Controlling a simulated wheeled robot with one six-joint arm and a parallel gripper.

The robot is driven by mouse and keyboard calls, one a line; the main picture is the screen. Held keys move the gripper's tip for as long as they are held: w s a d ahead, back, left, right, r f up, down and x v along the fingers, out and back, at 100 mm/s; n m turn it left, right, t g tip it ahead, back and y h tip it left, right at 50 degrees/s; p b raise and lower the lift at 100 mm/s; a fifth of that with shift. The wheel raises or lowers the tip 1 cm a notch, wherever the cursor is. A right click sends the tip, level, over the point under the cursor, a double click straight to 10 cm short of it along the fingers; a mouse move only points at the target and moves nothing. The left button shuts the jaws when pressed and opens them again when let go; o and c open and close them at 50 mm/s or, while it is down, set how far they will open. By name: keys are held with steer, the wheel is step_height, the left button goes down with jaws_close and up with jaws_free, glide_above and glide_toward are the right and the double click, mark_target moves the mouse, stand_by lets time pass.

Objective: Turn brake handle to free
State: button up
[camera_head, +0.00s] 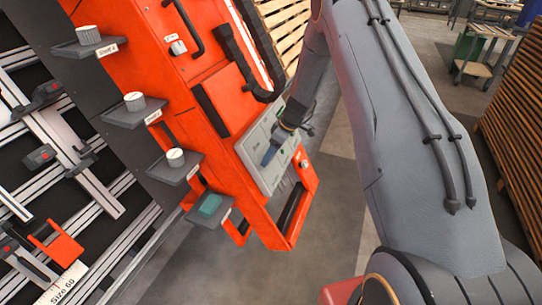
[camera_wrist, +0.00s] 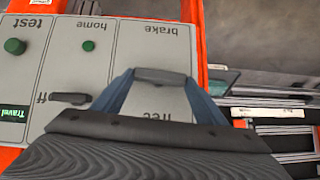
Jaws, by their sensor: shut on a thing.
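The grey control panel (camera_head: 250,165) is set in the orange cabinet. My gripper (camera_head: 269,156), with blue fingers, reaches down to its face. In the wrist view the panel (camera_wrist: 65,75) appears upside down, with a "brake" label and a partly hidden "free" label. The dark grey brake handle (camera_wrist: 160,76) sits between these two labels, and my gripper's fingertips close on it from both sides. The handle lies crosswise in the wrist view. My gripper covers part of it, and its exact setting is hard to tell.
Beside the brake section are a green "home" button (camera_wrist: 88,45), a green "test" button (camera_wrist: 15,46), a dark switch (camera_wrist: 70,98) and a green "Travel" display (camera_wrist: 13,113). Small shelves (camera_head: 175,170) with cylinders stick out left of the panel. Open floor (camera_head: 325,225) lies to its right.

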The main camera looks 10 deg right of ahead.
steer(key=m+b, duration=0.1)
steer(key=b, duration=0.1)
steer(key=m+g+y+b, duration=0.1)
steer(key=b, duration=0.1)
steer(key=w+m+g+y+b, duration=0.1)
steer(key=b, duration=0.1)
steer(key=shift+d+f, duration=0.4)
steer(key=m+y+b, duration=0.1)
steer(key=b, duration=0.1)
steer(key=m+g+y+b, duration=0.1)
steer(key=m+b, duration=0.1)
steer(key=b, duration=0.1)
steer(key=shift+w+d+f+g+y+b, duration=0.1)
steer(key=shift+d+f+g+y+b, duration=0.1)
steer(key=shift+d+g+y+b, duration=0.15)
steer(key=m+y+b, duration=0.3)
steer(key=shift+d+f+m+b, duration=0.15)
steer(key=shift+f+m+b, duration=0.1)
steer(key=shift+m+b, duration=0.15)
steer(key=shift+d+f+m+y+b, duration=0.1)
steer(key=shift+m+y+b, duration=0.8)
steer(key=shift+m, duration=0.4)
steer(key=o, duration=1.1)
steer(key=shift+c, duration=0.2)
steer(key=b+v, duration=0.1)
steer(key=v, duration=0.6)
steer(key=shift+d, duration=0.5)
